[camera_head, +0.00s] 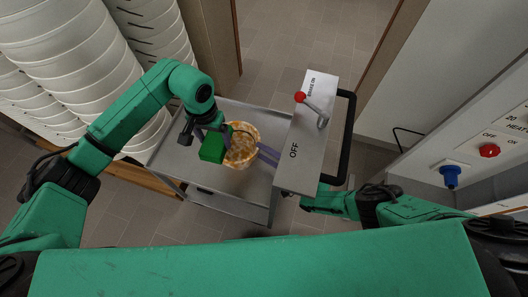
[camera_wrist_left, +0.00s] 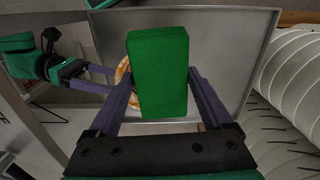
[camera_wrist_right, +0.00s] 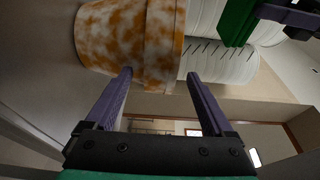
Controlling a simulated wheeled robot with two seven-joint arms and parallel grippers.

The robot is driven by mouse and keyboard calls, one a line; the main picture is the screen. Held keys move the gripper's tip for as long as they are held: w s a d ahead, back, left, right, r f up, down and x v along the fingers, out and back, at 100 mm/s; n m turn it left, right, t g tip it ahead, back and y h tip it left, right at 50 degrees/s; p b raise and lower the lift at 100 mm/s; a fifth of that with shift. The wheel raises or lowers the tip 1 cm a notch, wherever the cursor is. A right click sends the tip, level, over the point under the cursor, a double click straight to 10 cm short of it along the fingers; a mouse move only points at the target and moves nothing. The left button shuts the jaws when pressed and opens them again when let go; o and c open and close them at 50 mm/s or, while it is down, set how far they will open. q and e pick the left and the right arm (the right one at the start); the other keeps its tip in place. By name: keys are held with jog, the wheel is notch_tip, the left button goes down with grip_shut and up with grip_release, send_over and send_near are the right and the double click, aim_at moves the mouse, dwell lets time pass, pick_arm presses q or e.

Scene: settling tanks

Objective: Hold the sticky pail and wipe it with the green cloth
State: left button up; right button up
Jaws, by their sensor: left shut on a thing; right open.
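The sticky pail (camera_head: 243,156), whitish with orange-brown stains, stands on a grey metal cart (camera_head: 240,192). The green cloth (camera_head: 211,148) is a block shape. My left gripper (camera_head: 217,136) is shut on it and holds it at the pail's left side; I cannot tell whether they touch. In the left wrist view the cloth (camera_wrist_left: 158,72) sits between the fingers and hides most of the pail. My right gripper (camera_head: 267,154) is open at the pail's right side. In the right wrist view the pail (camera_wrist_right: 130,42) lies just beyond its fingertips (camera_wrist_right: 158,76).
A grey box (camera_head: 308,150) marked OFF, with a red-knobbed lever (camera_head: 301,97), stands above my right forearm, beside the cart. A wall panel (camera_head: 470,150) with red and blue knobs is at right. White ribbed tanks (camera_head: 70,50) fill the upper left. Floor is open behind the cart.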

jog(key=shift+w, duration=0.1)
grip_shut()
dwell(0.7)
